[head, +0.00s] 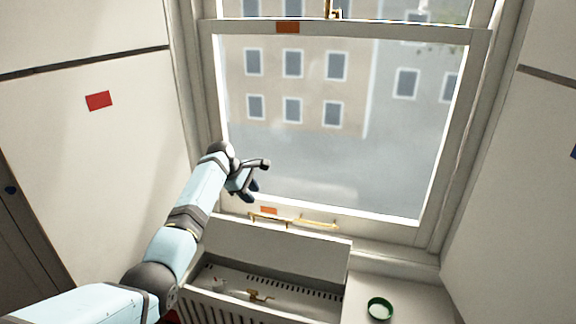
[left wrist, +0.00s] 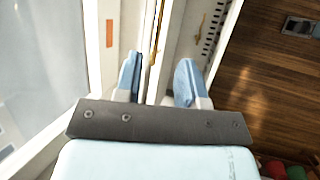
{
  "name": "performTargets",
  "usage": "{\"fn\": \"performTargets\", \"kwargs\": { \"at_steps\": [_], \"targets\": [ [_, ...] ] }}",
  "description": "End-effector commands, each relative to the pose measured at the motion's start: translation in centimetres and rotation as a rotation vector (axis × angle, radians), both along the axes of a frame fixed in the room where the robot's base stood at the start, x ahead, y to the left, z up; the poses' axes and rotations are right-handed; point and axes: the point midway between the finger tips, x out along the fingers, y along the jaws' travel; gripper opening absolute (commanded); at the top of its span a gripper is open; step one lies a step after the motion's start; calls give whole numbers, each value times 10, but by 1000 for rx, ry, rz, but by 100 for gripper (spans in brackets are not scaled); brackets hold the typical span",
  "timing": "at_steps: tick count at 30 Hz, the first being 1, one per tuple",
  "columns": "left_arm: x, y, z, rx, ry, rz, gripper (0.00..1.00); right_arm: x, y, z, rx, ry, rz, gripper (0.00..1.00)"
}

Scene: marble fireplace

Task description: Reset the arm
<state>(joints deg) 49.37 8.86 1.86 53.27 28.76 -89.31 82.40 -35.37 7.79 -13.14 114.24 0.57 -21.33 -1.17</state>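My left arm (head: 170,250) reaches in from the lower left of the head view toward the window. My left gripper (head: 262,180) is in front of the lower left part of the window, above the sill. In the left wrist view its two blue-tipped fingers (left wrist: 160,80) stand apart with nothing between them, so it is open and empty. Behind the fingers are a brass handle on the window's bottom rail and the sill. My right gripper is in neither view.
The sash window (head: 330,120) has brass handles (head: 318,222) low on its frame. Below it is a radiator cover (head: 280,245) with a brass valve (head: 258,295). A green-rimmed round dish (head: 380,308) sits on the ledge at right. Wooden floor (left wrist: 265,90) shows in the wrist view.

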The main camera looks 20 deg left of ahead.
Motion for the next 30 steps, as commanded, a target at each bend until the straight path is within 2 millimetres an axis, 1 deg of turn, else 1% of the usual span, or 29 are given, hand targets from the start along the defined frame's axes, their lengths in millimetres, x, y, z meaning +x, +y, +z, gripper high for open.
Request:
{"fn": "performTargets", "kwargs": {
  "at_steps": [2,5,8,9,11,12,14,15,17,18,20,21,23,24,25,26,27,29,30],
  "targets": [
    [-1,0,-3,3,-2,-3,37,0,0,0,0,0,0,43],
    [-9,-1,-23,32,-23,-28,37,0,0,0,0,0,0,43],
    [-27,-3,-63,104,-83,-90,37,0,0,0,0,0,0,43],
    [-38,-4,-84,144,-116,-127,37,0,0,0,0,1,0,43],
    [-58,-7,-114,210,-172,-194,37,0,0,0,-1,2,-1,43],
    [-72,-9,-134,256,-211,-243,37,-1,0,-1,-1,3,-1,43],
    [-95,-14,-160,323,-268,-318,37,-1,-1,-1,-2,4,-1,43],
    [-111,-18,-176,367,-306,-371,37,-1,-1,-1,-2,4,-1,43],
    [-137,-24,-197,432,-364,-451,37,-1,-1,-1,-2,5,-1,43],
    [-155,-29,-210,474,-400,-505,37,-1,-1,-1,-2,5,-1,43],
    [-184,-37,-226,536,-457,-590,37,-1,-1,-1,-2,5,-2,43],
    [-203,-43,-235,576,-495,-644,37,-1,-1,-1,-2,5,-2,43],
    [-233,-53,-247,634,-551,-728,37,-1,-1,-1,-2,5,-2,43],
    [-254,-59,-252,673,-589,-783,37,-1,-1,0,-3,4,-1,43],
    [-270,-65,-256,700,-617,-824,37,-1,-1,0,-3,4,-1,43],
    [-285,-70,-258,729,-647,-864,37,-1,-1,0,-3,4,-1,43],
    [-307,-77,-260,765,-687,-917,37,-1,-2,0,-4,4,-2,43],
    [-339,-88,-259,821,-746,-994,37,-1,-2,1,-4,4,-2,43],
    [-360,-96,-257,858,-785,-1043,37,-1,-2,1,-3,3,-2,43]
  ]
}}
